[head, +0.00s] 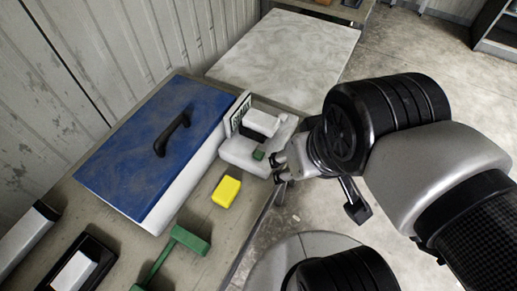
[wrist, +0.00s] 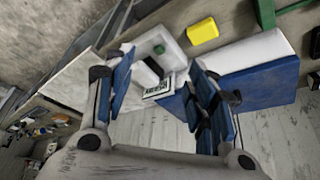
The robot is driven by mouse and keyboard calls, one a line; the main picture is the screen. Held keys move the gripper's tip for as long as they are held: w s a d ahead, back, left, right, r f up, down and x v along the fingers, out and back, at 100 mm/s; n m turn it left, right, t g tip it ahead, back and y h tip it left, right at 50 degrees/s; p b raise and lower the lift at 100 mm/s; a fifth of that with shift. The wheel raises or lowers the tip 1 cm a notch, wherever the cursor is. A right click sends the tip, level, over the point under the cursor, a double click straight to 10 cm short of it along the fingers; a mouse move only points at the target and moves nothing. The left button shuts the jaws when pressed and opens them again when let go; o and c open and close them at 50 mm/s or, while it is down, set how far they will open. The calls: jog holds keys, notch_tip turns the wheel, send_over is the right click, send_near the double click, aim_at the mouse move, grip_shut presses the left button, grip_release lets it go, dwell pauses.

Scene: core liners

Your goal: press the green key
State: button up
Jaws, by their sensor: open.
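The green key (head: 258,155) is a small green block on a white device (head: 241,154) with a raised white part and a black-and-white label plate (head: 239,113) behind it. In the wrist view the green key (wrist: 159,49) is on the white device (wrist: 172,52), beyond the fingers. My gripper (head: 280,169) is at the right side of the device in the head view, close to the key. In the wrist view my gripper (wrist: 158,82) is open and empty, its fingers wide apart. I cannot tell whether a finger touches the device.
A blue-lidded white box (head: 150,140) with a black handle stands left of the device. A yellow block (head: 226,191) and a green hammer-shaped thing (head: 190,240) lie in front. A pale tabletop (head: 290,50) is behind. The table edge drops to the floor at right.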

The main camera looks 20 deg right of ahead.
grip_shut()
dwell(0.4)
dwell(1.3)
